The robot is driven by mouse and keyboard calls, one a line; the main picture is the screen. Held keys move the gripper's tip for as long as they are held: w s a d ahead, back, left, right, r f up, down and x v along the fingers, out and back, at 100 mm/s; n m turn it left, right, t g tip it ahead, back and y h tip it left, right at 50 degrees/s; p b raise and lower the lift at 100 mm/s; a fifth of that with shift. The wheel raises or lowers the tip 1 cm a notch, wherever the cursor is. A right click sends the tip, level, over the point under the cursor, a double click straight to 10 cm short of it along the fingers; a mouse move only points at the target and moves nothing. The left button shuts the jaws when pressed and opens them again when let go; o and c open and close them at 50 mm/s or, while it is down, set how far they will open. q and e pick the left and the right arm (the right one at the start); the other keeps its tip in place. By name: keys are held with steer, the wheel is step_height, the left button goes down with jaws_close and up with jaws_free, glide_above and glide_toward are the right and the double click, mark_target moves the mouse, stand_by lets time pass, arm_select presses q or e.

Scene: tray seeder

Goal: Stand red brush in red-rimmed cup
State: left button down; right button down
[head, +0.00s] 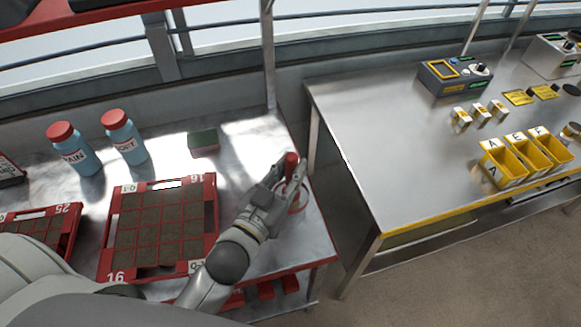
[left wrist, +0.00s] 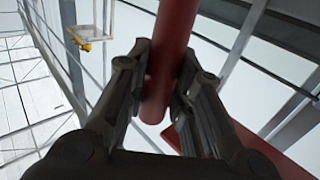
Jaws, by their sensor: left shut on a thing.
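My left gripper (head: 287,178) is shut on the red brush (head: 291,160) at the right end of the left bench. Its red top shows above the fingers in the head view. In the left wrist view the brush is a thick red rod (left wrist: 170,55) between the two fingers (left wrist: 163,85). The red-rimmed cup (head: 304,199) is right at the gripper, and only part of its rim shows. The gripper and arm hide the rest. I cannot tell whether the brush's lower end is inside the cup. My right gripper is out of view.
Red seed trays (head: 213,215) lie left of my arm. Two blue bottles with red caps (head: 127,140) and a green-topped block (head: 203,143) stand behind. A gap separates this bench from the right table, which holds yellow bins (head: 503,167).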

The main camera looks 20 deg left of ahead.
arm_select(q)
steer(key=c, duration=1.2)
jaws_free()
steer(key=shift+s, duration=0.1)
steer(key=s, duration=0.4)
steer(key=s+a, duration=0.1)
steer(key=s, duration=0.2)
steer(key=s+a, duration=0.1)
steer(key=s, duration=0.3)
steer(key=shift+s+a, duration=0.15)
steer(key=shift+s, duration=0.15)
steer(key=shift+f, duration=0.1)
